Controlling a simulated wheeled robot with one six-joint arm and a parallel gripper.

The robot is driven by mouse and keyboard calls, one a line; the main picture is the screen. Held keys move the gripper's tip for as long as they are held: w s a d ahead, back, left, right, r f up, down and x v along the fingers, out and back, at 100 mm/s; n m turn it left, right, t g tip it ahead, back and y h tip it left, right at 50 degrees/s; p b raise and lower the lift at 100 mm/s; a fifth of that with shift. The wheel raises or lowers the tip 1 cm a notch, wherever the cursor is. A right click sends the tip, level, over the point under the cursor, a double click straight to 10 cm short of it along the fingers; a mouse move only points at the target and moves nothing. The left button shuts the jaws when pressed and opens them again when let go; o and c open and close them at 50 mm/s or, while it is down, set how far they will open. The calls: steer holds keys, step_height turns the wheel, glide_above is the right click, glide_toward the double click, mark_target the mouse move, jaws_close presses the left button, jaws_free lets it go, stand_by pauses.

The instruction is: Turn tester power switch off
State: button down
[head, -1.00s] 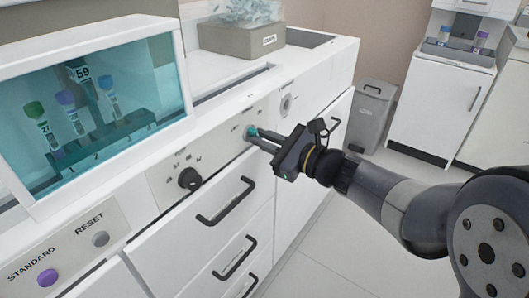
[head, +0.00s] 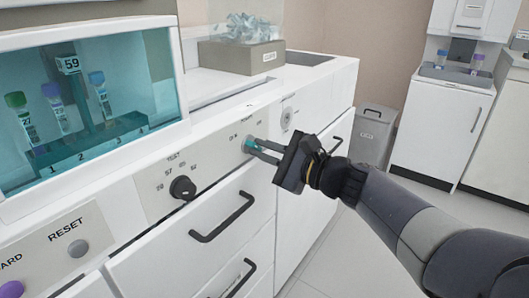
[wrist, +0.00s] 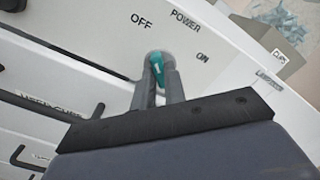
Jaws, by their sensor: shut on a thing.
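The power switch (wrist: 157,68) is a small teal lever on the white front panel, below the word POWER, with OFF to its left and ON to its right in the wrist view. The lever stands close to upright in that view, tilted slightly toward OFF. It also shows in the head view (head: 249,145). My gripper (head: 258,150) reaches the panel from the right with its grey fingers shut on the lever. In the wrist view the fingers (wrist: 158,84) lie on both sides of it. The lever's lower part is hidden between them.
A black knob (head: 182,188) is on the same panel to the left. Drawers with black handles (head: 222,217) lie below. A tube cabinet (head: 90,100) is at the left, and a grey box (head: 240,56) stands behind on the counter. A bin (head: 373,135) is at the right.

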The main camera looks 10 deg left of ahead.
steer(key=c, duration=1.5)
jaws_free()
steer(key=shift+o, duration=0.2)
steer(key=p+v, duration=0.2)
steer(key=v, duration=0.8)
steer(key=shift+s+d+p, duration=0.15)
steer(key=shift+d+p, duration=0.15)
steer(key=shift+d, duration=0.05)
steer(key=shift+f, duration=0.1)
steer(key=b+x, duration=0.2)
steer(key=x, duration=0.9)
steer(key=shift+b, duration=0.3)
steer(key=shift+d, duration=0.1)
